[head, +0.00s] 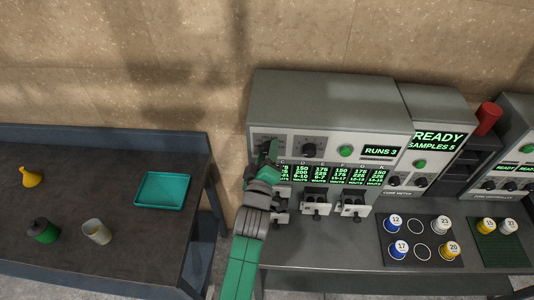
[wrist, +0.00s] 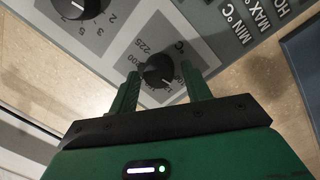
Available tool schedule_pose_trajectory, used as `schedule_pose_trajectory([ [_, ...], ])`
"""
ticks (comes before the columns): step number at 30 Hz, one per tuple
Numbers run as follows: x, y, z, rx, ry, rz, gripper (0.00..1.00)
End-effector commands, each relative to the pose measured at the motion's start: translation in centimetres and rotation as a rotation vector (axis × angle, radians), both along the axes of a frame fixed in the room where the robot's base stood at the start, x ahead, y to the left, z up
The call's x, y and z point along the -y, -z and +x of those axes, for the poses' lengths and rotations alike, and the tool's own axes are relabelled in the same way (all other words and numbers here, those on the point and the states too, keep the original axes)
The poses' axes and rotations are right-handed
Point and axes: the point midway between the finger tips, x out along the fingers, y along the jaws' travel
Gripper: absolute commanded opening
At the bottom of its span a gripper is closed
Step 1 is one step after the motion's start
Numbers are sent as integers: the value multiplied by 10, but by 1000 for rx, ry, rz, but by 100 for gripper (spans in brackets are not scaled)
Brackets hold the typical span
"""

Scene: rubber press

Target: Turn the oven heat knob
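The oven heat knob (wrist: 158,71) is a round black knob on a grey dial plate marked °C, 200 and 225 in the wrist view. My gripper (wrist: 160,76) is open, with one green finger on each side of the knob and a gap showing beside each finger. Whether the fingertips reach past the knob's face is hard to tell. In the head view my gripper (head: 271,152) is at the left end of the grey oven's (head: 325,105) front panel, and my arm hides most of the heat knob there.
A second black knob with a numbered dial (wrist: 80,8) is close by; it also shows in the head view (head: 308,150). A green button (head: 346,151) and the RUNS display (head: 380,152) lie further right. Small drawers with black handles (head: 317,205) are below the panel.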

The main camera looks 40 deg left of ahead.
Motion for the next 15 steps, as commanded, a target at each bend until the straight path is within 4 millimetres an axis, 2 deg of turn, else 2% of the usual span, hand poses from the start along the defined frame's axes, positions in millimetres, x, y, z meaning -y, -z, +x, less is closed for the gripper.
schedule_pose_trajectory([
  [1,0,0,0,0,0,0,38],
  [5,0,0,0,0,0,0,12],
  [15,0,0,0,-31,0,40,11],
])
